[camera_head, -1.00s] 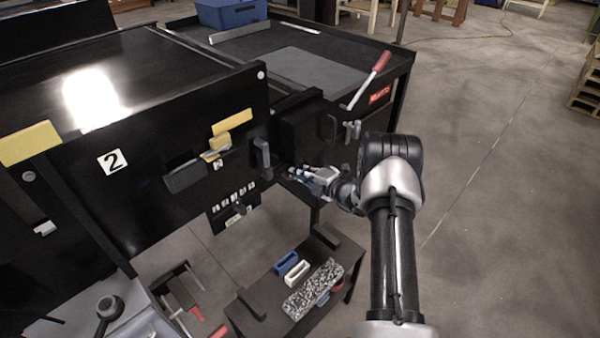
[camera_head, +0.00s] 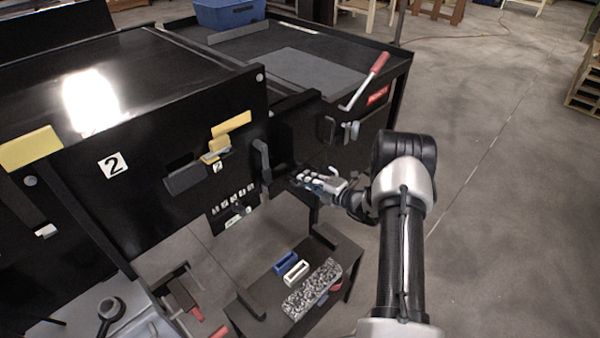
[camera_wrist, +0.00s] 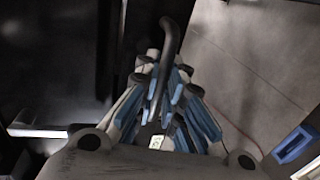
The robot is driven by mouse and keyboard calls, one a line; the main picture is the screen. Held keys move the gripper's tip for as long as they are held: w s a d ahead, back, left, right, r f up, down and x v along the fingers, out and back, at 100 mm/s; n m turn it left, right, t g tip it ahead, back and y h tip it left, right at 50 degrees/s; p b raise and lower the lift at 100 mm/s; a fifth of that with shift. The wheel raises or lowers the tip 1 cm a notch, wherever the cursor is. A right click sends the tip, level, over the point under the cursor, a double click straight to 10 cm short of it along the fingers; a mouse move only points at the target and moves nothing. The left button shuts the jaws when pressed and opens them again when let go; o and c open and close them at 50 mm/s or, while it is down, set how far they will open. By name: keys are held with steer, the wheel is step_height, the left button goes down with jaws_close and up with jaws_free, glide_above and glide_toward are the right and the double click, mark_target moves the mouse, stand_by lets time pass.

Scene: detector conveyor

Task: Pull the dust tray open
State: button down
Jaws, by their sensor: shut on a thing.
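My gripper (camera_head: 304,176) is beside the black machine, at the lower right of its numbered front panel. In the wrist view its blue-padded fingers (camera_wrist: 165,95) are closed around a dark curved bar, the handle (camera_wrist: 170,45). A dark, flat part that looks like the dust tray (camera_head: 285,188) shows beside the fingers, under the machine's edge. Its outline is hard to make out against the black machine, and I cannot tell how far it stands out. The fingers hide part of the handle.
A low dark table (camera_head: 262,290) below carries a blue block (camera_head: 285,262), a white block (camera_head: 296,271) and a speckled block (camera_head: 312,288). A red-handled lever (camera_head: 379,62) and black handle (camera_head: 262,160) are nearby. Open floor (camera_head: 500,220) lies right.

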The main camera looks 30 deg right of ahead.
steer(key=f+p+v, duration=0.1)
steer(key=f+v, duration=0.1)
steer(key=v, duration=0.9)
steer(key=s+f+p+v, duration=0.1)
steer(key=f+p+v, duration=0.1)
steer(key=v, duration=0.9)
steer(key=shift+s+d+f, duration=0.2)
steer(key=shift+s+f, duration=0.05)
steer(key=shift+f, duration=0.05)
steer(key=c, duration=2)
jaws_free()
steer(key=shift+o, duration=0.2)
steer(key=v, duration=1.2)
